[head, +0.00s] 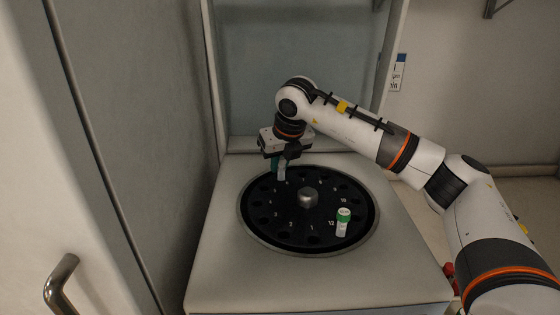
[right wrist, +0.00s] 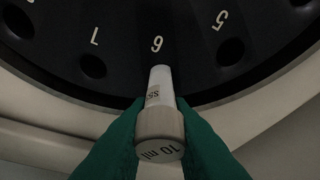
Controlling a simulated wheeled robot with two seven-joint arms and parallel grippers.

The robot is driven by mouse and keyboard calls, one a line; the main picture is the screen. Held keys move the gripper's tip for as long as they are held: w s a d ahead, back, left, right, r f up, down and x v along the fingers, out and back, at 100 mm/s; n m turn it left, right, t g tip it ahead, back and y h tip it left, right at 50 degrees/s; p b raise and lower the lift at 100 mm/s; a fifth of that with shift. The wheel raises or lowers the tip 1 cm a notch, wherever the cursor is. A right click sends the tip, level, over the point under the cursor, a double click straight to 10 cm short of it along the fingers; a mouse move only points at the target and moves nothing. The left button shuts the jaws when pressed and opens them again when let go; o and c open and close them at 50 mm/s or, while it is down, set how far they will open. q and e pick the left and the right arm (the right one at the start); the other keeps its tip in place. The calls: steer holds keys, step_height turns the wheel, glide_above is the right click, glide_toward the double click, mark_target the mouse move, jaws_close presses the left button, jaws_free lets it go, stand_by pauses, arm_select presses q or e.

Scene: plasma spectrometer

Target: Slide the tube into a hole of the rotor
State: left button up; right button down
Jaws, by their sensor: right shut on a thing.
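My right gripper (head: 279,163) is shut on a tube (head: 281,173) above the back left part of the black rotor (head: 285,230). In the right wrist view, the green fingers (right wrist: 160,140) grip the pale tube (right wrist: 160,88) near its beige cap, marked "10 ml". The tube's far end covers the place of the hole by the number 6. I cannot tell whether that end is above the hole or inside it. The neighbouring holes by 7 (right wrist: 92,66) and 5 (right wrist: 230,52) look empty. My left gripper is not in view.
A green-capped tube (head: 343,223) stands in the rotor near number 12. A metal knob (head: 308,197) rises at the rotor's centre. The rotor sits in a pale housing (head: 222,275). A wall panel with a handle (head: 60,284) is on the left.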

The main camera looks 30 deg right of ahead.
steer(key=c, duration=1.3)
jaws_free()
steer(key=shift+o, duration=0.2)
steer(key=b+v, duration=0.1)
steer(key=v, duration=1.1)
steer(key=shift+b, duration=0.3)
steer(key=shift+f, duration=0.1)
